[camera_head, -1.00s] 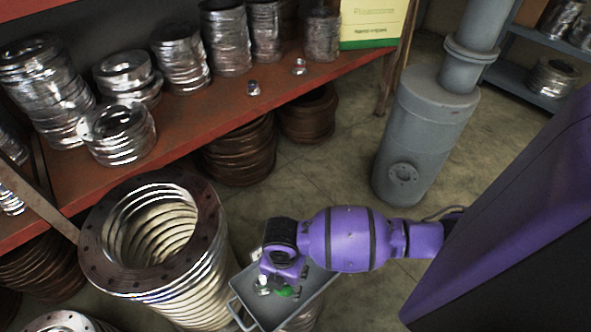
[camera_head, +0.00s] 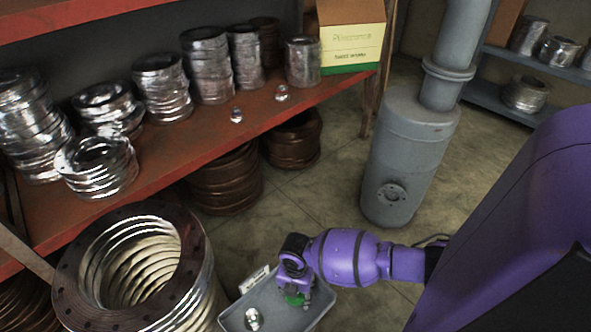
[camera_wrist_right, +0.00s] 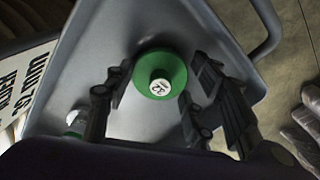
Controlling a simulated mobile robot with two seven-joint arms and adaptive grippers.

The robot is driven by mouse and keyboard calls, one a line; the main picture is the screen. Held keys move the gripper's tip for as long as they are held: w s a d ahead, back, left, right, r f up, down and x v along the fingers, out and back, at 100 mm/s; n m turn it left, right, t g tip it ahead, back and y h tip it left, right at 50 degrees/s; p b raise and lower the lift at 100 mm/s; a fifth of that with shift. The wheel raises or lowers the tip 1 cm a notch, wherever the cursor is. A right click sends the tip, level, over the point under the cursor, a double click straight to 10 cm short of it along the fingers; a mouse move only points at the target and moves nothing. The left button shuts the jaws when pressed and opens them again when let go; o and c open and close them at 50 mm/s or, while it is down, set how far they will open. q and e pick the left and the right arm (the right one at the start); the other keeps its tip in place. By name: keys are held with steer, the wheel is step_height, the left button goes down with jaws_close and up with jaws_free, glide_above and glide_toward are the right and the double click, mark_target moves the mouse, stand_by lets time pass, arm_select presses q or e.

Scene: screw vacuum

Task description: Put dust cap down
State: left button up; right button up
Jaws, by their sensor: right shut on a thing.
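The green dust cap (camera_head: 294,299) is low over or in the grey tray, partly hidden by my right gripper (camera_head: 297,286) in the head view. My left gripper is not in view.
The grey tray (camera_head: 272,303) also holds a shiny metal piece (camera_head: 253,319) to the left of the gripper. Flanged metal bellows (camera_head: 190,285) stand left of the tray. A red shelf (camera_head: 200,140) carries metal rings and a box. A grey cylinder (camera_head: 408,150) stands behind on open floor.

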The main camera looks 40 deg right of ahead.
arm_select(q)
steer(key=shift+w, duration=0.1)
arm_select(e)
steer(key=shift+f, duration=0.15)
steer(key=o, duration=0.8)
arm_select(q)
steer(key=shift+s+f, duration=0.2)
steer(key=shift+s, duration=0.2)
arm_select(e)
steer(key=shift+o, duration=0.2)
